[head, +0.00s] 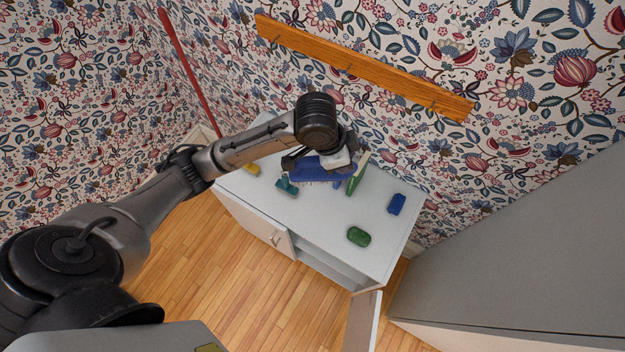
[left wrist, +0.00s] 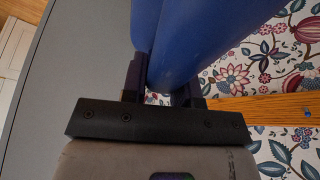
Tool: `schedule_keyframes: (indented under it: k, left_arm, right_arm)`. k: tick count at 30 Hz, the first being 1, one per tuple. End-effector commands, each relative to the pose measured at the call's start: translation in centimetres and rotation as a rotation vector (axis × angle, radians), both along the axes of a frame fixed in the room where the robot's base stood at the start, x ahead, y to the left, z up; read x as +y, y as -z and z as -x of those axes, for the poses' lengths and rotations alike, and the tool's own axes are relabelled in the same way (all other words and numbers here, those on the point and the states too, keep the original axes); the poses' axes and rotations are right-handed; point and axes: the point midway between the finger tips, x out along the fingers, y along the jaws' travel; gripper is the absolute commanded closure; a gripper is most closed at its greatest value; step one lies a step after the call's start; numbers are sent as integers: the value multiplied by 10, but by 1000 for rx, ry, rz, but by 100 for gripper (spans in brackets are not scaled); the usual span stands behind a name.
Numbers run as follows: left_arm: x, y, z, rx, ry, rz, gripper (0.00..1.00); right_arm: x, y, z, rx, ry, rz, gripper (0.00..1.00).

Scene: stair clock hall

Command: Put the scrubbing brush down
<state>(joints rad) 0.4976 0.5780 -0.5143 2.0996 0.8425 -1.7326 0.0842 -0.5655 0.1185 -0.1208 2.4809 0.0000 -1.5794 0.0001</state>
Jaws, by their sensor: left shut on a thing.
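I cannot tell whether the bristles touch the top. My left gripper (head: 318,158) is shut on the brush from above; the wrist and fingers hide part of it. In the left wrist view the blue brush (left wrist: 195,38) fills the space between and beyond the dark fingers (left wrist: 162,88). My right gripper is in neither view.
A teal brush (head: 287,187) lies left of the held brush, and a green-and-pale brush-like item (head: 357,174) is close on its right. A blue block (head: 396,204), a green block (head: 358,236) and a yellow item (head: 252,168) also lie there. One cabinet door (head: 363,322) hangs open.

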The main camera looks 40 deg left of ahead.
Motion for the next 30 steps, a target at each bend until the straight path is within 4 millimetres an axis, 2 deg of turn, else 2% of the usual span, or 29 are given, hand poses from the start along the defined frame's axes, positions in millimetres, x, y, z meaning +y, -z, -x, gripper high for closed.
schedule_keyframes:
  k: [1, 9, 15, 21, 27, 30]
  left_arm:
    - [-3, 41, -3, 3, 49, 1, 99]
    - [-17, 149, -17, 0, 317, 2, 99]
    - [-25, 216, -25, -1, 483, 2, 99]
    - [-31, 258, -30, -3, 595, 1, 99]
    - [-32, 278, -32, -3, 648, 1, 99]
    - [-23, 287, -34, -1, 656, 0, 99]
  right_arm:
    - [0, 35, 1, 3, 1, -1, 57]
    - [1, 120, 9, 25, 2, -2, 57]
    - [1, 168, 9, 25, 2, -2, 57]
    - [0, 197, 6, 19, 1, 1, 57]
    - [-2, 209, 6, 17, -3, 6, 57]
    - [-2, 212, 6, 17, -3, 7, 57]
